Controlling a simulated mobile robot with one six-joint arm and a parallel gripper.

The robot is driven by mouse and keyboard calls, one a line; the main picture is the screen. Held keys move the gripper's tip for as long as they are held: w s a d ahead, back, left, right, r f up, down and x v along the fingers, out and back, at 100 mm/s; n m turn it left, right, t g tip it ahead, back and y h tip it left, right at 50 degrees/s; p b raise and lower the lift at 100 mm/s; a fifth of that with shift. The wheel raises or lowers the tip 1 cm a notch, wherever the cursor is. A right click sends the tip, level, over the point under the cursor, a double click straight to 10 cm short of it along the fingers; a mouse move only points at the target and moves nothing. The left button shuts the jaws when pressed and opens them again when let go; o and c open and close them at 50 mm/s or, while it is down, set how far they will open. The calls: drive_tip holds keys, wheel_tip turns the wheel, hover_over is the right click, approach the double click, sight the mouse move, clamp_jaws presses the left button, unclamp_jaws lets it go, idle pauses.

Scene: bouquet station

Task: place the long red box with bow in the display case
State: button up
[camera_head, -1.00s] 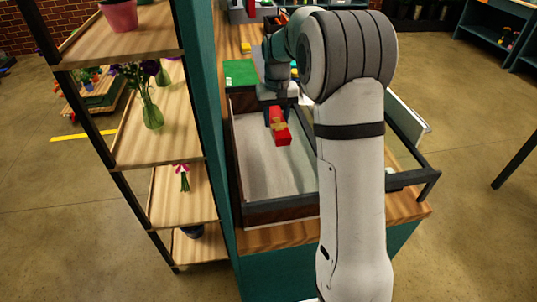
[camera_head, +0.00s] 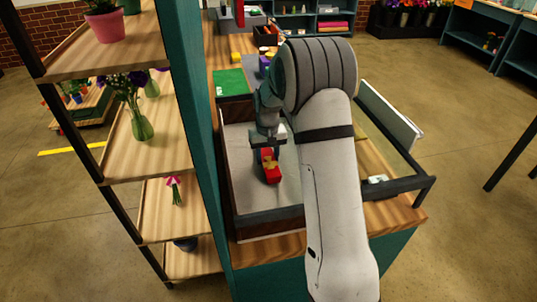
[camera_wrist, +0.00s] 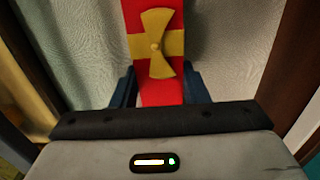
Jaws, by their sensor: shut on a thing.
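The long red box with a yellow bow (camera_head: 271,170) is in my gripper (camera_head: 266,150), inside the outline of the display case (camera_head: 238,190). The case has dark rims, a pale grey floor and an open top. In the wrist view the red box (camera_wrist: 155,12) points away from me between the two blue fingers (camera_wrist: 158,88), which are shut on its near end. Its bow (camera_wrist: 156,45) faces the camera. The box is over or on the pale floor; I cannot tell whether it touches. My arm hides the right part of the case.
A green mat (camera_head: 230,82) lies beyond the case. A raised glass lid or panel (camera_head: 390,115) is at the right. Pale floor inside the case is free.

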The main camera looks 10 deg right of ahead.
sight(268, 157)
drive_tip(key=shift+f, duration=0.25)
drive_tip(key=o, duration=1)
drive_tip(key=shift+r, duration=0.1)
drive_tip(key=shift+o, duration=0.2)
wheel_tip(268, 157, up, 12)
drive_tip(key=b, duration=0.2)
drive_tip(key=s+r, duration=0.4)
drive_tip(key=s, duration=0.2)
drive_tip(key=s+t, duration=0.3)
drive_tip(key=s, duration=2.3)
drive_tip(key=shift+a+f, duration=0.15)
drive_tip(key=shift+a, duration=0.2)
